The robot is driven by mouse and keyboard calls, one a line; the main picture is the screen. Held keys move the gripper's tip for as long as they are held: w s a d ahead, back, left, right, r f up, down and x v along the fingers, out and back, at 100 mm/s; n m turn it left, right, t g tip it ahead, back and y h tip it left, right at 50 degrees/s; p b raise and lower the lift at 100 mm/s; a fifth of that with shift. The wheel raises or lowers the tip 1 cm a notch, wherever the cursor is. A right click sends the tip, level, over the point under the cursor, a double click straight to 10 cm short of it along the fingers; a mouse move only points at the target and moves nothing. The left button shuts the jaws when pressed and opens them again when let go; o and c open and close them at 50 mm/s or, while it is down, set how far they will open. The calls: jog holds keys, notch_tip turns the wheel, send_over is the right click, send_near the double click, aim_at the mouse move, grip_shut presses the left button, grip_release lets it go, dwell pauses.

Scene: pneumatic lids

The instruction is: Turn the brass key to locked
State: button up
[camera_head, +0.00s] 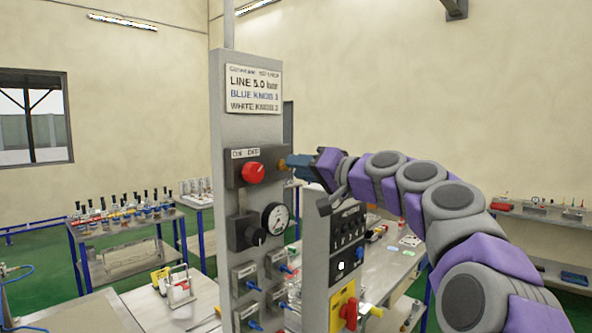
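A small brass-coloured piece (282,165), which looks like the brass key, shows at the right edge of the grey upright panel (226,110), to the right of the red knob. My gripper (291,162) reaches in from the right, with its dark blue end at the brass piece. It appears to touch it, but its fingers are seen edge-on and too small to tell whether they are closed on it. The key's angle and any locked mark cannot be made out.
A second grey box (330,225) with a red handle on yellow (350,313) stands close below my arm. Benches with small items stand behind.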

jog(key=v, duration=1.6)
jog(key=shift+p, duration=0.3)
jog(key=shift+f, duration=0.15)
jog(key=s+a+f+n+g+h, duration=0.1)
jog(key=s+a+f+g+h, duration=0.3)
jog(key=s+f, duration=0.6)
jog(key=s+a+f+n+g+h, duration=0.1)
jog(key=s+a+f+g+h, duration=0.15)
jog(key=s+a+f, duration=0.75)
jog(key=s+d+f+m+g+h, duration=0.1)
jog(key=s+d+f+g+h, duration=0.2)
jog(key=s+d+f, duration=0.6)
jog(key=s+d+f+m+g+h, duration=0.2)
jog(key=s+d+f, duration=0.8)
jog(key=f, duration=0.5)
jog(key=g+h, duration=0.1)
jog(key=h, duration=0.1)
jog(key=shift+s+h, duration=0.15)
jog(key=shift+h, duration=0.2)
